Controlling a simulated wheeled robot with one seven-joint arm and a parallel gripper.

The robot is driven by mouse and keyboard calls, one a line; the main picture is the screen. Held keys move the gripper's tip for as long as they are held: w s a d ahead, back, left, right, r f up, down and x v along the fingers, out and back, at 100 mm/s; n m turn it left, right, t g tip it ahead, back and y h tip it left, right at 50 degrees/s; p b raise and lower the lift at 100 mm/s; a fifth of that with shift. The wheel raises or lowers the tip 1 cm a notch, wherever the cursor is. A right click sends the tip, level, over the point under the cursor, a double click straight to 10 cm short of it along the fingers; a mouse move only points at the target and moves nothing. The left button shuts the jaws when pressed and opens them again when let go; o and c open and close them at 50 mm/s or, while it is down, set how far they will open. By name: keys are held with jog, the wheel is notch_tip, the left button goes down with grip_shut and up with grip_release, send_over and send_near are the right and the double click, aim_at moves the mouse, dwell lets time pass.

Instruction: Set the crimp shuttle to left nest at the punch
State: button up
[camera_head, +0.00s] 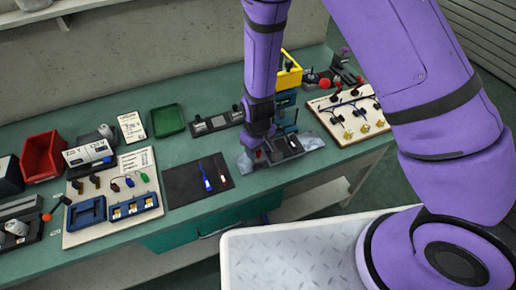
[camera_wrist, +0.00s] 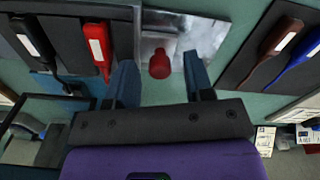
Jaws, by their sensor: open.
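A bright metal plate (camera_head: 310,158) lies on the bench under my arm, with a dark block (camera_head: 287,147) on it. In the wrist view the plate (camera_wrist: 205,30) carries a red knob (camera_wrist: 160,65), probably the shuttle's handle. My gripper (camera_wrist: 160,62) is open, with one blue-grey finger on each side of the knob; it looks apart from both fingers. The dark block (camera_wrist: 70,25) at the left holds a black piece (camera_wrist: 38,42) and a red piece (camera_wrist: 99,48), each with a white label. In the head view my wrist hides the knob and fingertips. I cannot tell the shuttle's nest position.
A blue and yellow fixture (camera_head: 290,76) stands just behind my wrist. A board with cables (camera_head: 350,113) lies to the right. A dark mat with leads (camera_head: 180,187) and a board with blue holders (camera_head: 105,227) lie to the left. A green tray (camera_head: 167,120) stands behind.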

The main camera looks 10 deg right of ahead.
aim_at(276, 146)
jog(key=shift+c, duration=0.2)
grip_shut()
jog(key=shift+w+d, duration=0.3)
jog(key=shift+d, duration=0.75)
jog(key=shift+w+d, duration=0.25)
jog(key=shift+d, duration=0.75)
jog(key=shift+w+d, duration=0.3)
jog(key=shift+d, duration=0.75)
jog(key=shift+o, duration=0.2)
grip_release()
jog(key=shift+d, duration=0.1)
jog(key=shift+r, duration=0.6)
notch_tip(276, 146, up, 10)
jog(key=shift+f, duration=0.25)
